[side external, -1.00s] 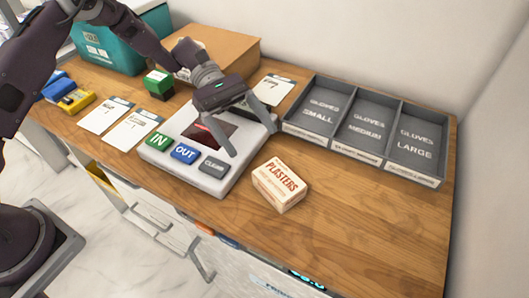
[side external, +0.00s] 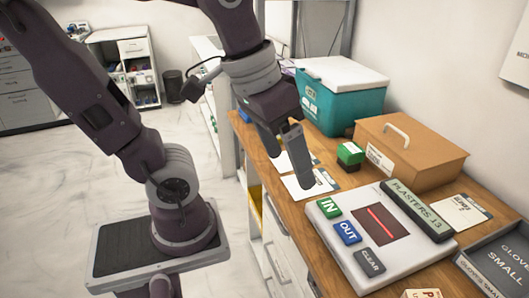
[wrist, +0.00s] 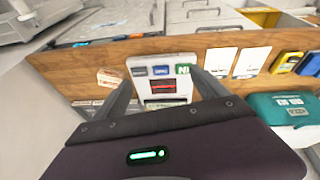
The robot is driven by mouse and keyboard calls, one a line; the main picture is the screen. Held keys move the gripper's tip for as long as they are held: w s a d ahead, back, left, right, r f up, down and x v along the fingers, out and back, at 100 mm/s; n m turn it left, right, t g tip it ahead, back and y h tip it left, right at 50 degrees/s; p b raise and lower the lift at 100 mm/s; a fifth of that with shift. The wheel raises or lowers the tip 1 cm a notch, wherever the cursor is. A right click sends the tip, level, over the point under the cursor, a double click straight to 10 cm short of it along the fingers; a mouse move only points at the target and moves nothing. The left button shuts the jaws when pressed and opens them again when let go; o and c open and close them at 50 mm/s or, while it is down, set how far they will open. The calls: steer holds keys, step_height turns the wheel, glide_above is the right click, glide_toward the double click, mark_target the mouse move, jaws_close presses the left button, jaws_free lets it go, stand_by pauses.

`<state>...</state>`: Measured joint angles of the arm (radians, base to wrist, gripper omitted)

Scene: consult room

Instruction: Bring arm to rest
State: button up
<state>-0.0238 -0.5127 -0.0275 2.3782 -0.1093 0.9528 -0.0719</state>
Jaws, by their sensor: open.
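My gripper (side external: 289,168) is open and empty. It hangs in the air near the front edge of the wooden counter, left of the white scanner console (side external: 335,238), on my bent arm. In the wrist view my two fingers (wrist: 160,78) are spread, with the console (wrist: 143,72) seen between and beyond them. The console has IN, OUT and CLEAR buttons, a dark window with a red line, and a display (side external: 418,210) reading "PLASTERS 13". The plasters box (wrist: 108,77) stands beside the console, apart from my fingers. Only its top edge shows in the side view.
A teal cooler box (side external: 340,100), a brown case (side external: 425,158) and a green block (side external: 350,154) stand on the counter (side external: 255,140). Cards (side external: 310,184) lie before them. A glove tray (side external: 505,265) is at right. Open floor (side external: 60,190) lies left.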

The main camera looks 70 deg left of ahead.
steer(key=s+a+t, duration=0.1)
steer(key=s+a+m, duration=0.1)
steer(key=s, duration=0.1)
steer(key=shift+a+f+t+y, duration=0.1)
steer(key=shift+f+t+y, duration=0.1)
steer(key=shift+t+y, duration=0.2)
